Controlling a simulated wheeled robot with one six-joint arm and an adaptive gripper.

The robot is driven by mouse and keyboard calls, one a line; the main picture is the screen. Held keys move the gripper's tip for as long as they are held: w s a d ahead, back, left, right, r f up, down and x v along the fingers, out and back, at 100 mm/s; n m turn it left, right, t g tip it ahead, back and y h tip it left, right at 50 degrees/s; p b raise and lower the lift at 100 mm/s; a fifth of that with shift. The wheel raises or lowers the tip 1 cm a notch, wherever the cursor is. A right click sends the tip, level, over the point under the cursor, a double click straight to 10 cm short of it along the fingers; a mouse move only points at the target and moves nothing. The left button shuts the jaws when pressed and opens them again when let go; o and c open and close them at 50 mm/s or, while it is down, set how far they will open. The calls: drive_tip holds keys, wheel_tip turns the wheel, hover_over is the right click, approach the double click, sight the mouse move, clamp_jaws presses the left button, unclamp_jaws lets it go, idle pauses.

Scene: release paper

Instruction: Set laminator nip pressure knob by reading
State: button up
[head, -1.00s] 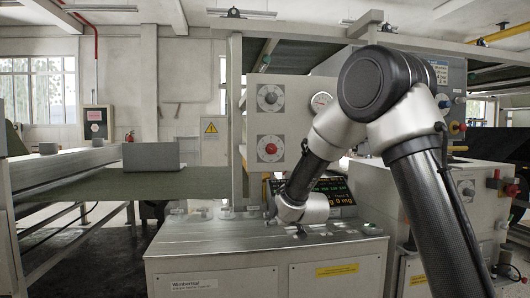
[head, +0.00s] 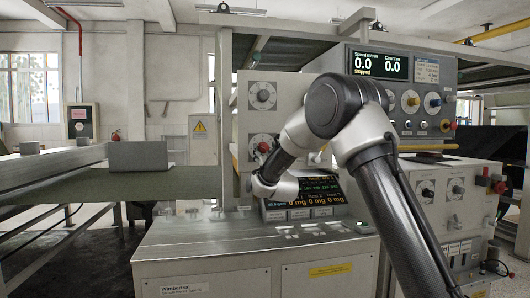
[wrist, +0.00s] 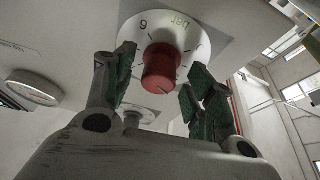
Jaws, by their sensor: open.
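A red knob (head: 264,147) sits on a round pale dial on the grey machine panel, left of centre in the head view. The wrist view shows the red knob (wrist: 161,68) close up, on a white dial (wrist: 190,36) with tick marks, an inverted "bar" and a digit that could be 6 or 9. My gripper (wrist: 160,78) is open, with its green-padded fingers on either side of the knob and gaps visible. A gauge (wrist: 33,88) is at the wrist view's left, its reading illegible. In the head view my arm hides the fingers.
A black knob (head: 262,96) on a similar dial sits above the red one. A display (head: 320,190) showing "0 mg" stands below, on the metal desk (head: 190,240). The upper screen (head: 380,63) reads 0.0 and "Stopped". Several knobs line the right panel.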

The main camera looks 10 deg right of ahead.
drive_tip(key=shift+w+r, duration=0.1)
drive_tip(key=shift+w, duration=0.1)
drive_tip(key=c, duration=1)
drive_tip(key=shift+c, duration=0.2)
drive_tip(key=shift+m, duration=0.4)
drive_tip(key=m+h, duration=0.2)
drive_tip(key=m, duration=0.1)
drive_tip(key=m+h, duration=0.1)
drive_tip(key=m, duration=0.2)
drive_tip(key=shift+a+h, duration=0.2)
drive_tip(key=shift+h, duration=0.2)
drive_tip(key=m+g+h, duration=0.1)
drive_tip(key=m, duration=0.3)
drive_tip(key=m+g+h, duration=0.1)
drive_tip(key=m+h, duration=0.1)
drive_tip(key=m, duration=0.1)
drive_tip(key=shift+a+r+m, duration=0.1)
drive_tip(key=shift+r+m, duration=0.05)
drive_tip(key=shift+m, duration=0.25)
drive_tip(key=m+g, duration=0.1)
drive_tip(key=m, duration=0.2)
drive_tip(key=m+g+h, duration=0.1)
drive_tip(key=m, duration=0.2)
drive_tip(key=shift+r+g, duration=0.1)
drive_tip(key=shift+g, duration=0.2)
drive_tip(key=m+g, duration=0.1)
drive_tip(key=m, duration=0.4)
drive_tip(key=shift+r+g+y, duration=0.1)
drive_tip(key=shift+g+y, duration=0.2)
drive_tip(key=shift+g, duration=0.1)
